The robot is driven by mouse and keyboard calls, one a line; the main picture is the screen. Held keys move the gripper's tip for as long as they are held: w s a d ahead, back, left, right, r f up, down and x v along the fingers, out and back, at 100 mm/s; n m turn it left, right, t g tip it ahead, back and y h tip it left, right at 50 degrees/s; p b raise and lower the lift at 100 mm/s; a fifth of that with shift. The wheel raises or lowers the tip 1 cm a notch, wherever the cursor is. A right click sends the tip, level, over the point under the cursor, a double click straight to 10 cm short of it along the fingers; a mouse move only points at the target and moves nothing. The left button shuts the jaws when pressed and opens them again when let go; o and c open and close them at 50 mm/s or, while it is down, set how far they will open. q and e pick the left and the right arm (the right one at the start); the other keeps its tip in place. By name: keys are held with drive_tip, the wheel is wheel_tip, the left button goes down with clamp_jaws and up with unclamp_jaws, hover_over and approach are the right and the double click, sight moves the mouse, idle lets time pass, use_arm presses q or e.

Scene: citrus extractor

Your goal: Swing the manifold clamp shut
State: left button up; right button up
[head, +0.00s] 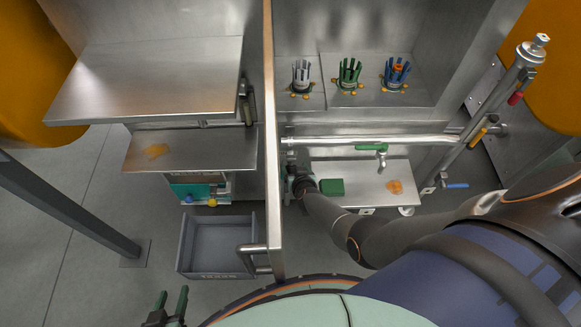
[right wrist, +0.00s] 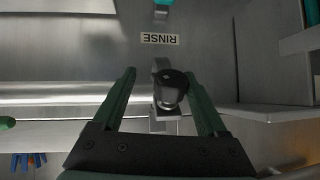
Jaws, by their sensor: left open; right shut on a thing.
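The manifold clamp (right wrist: 172,88) shows in the right wrist view as a grey metal bracket with a round black knob, at the pipe's end below the RINSE label. My right gripper (right wrist: 160,75) has its green fingers on either side of the knob and is shut on the clamp; the contact itself is hard to see. In the head view the right wrist is low beside the tall steel panel, and I cannot make out the clamp there. My left gripper (head: 171,300) is open and empty at the bottom left, far from the clamp.
A steel pipe (head: 370,141) runs along the wall. A tall steel panel (head: 271,120) with a bar handle stands just left of my right gripper. A grey crate (head: 188,245) sits on the floor. Several finned reamers, including a green one (head: 349,73), stand on the upper shelf.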

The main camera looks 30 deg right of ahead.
sight(292, 160)
drive_tip(key=shift+w+a+r+g+p, duration=0.25)
drive_tip(key=shift+w+r+p, duration=0.15)
drive_tip(key=shift+r+p, duration=0.1)
drive_tip(key=shift+w+a+r+g+p, duration=0.15)
drive_tip(key=shift+w+a+r+p, duration=0.1)
drive_tip(key=shift+w+r+p, duration=0.2)
drive_tip(key=shift+s+r, duration=0.1)
drive_tip(key=shift+r, duration=0.05)
clamp_jaws()
drive_tip(key=shift+d+r+m+g+y+p, duration=0.3)
drive_tip(key=shift+d+g+p, duration=0.1)
drive_tip(key=shift+p, duration=0.35)
drive_tip(key=shift+w, duration=0.25)
